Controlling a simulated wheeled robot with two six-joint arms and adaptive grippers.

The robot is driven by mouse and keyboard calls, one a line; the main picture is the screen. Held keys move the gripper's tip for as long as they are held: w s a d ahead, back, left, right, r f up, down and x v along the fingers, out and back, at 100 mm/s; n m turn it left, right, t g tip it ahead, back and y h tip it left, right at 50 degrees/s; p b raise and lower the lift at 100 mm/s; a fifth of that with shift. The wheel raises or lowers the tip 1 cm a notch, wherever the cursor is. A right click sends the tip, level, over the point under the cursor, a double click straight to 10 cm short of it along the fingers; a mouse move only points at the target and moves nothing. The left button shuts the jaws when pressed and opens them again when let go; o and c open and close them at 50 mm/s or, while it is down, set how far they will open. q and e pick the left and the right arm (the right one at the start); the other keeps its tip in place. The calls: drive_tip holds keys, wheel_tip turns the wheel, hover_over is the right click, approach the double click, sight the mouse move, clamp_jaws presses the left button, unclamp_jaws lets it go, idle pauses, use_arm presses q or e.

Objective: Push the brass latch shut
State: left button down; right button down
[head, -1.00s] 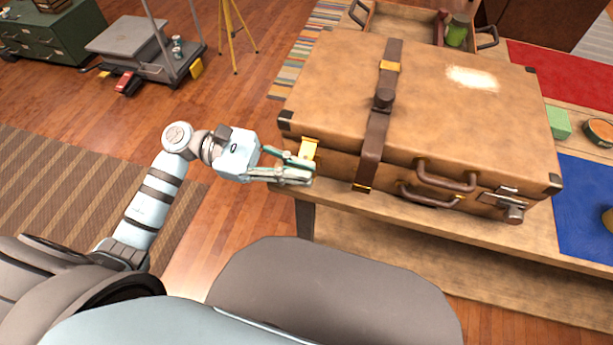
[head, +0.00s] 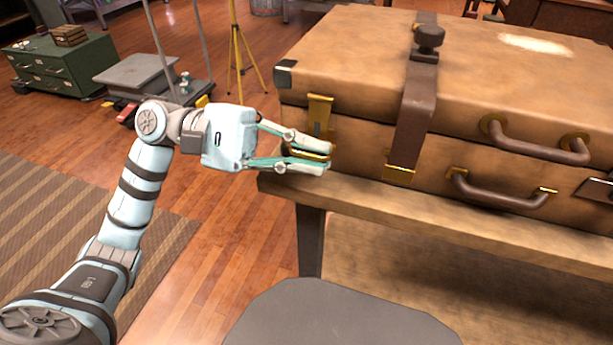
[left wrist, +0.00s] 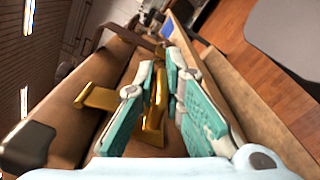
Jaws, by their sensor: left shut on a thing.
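A brown leather suitcase (head: 340,55) lies flat on a wooden table, its lid down. The brass latch (head: 319,115) is at the left end of its front side; its upper plate is on the lid. In the left wrist view, the latch's brass lever (left wrist: 155,105) stands between my fingers, and the upper plate (left wrist: 98,97) shows to its left. My left gripper (head: 328,158) comes in from the left, just below the upper plate, and is shut on the brass lever. The fingers partly hide the lever in the head view. My right gripper is not in view.
A dark strap (head: 414,125) crosses the suitcase right of the latch. Two handles (head: 535,148) are on the front. The table's front edge (head: 440,218) runs below. A yellow tripod (head: 237,50) and a platform scale (head: 137,70) stand behind on the floor.

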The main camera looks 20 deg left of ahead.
use_arm(q)
drive_tip(key=shift+w+f+m+b, duration=0.4)
drive_tip(key=shift+f+m+b, duration=0.25)
drive_tip(key=shift+m, duration=0.45)
drive_tip(key=shift+w+f+m, duration=0.1)
drive_tip(key=shift+w+m, duration=0.25)
drive_tip(key=shift+m, duration=0.35)
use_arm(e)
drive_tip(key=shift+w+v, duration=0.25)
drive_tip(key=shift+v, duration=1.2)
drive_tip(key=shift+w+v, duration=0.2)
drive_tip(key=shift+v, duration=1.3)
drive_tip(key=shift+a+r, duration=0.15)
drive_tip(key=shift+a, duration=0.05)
use_arm(q)
drive_tip(key=c, duration=1.7)
unclamp_jaws()
drive_tip(key=shift+w, duration=0.1)
drive_tip(key=shift+a, duration=0.1)
drive_tip(key=a, duration=1.2)
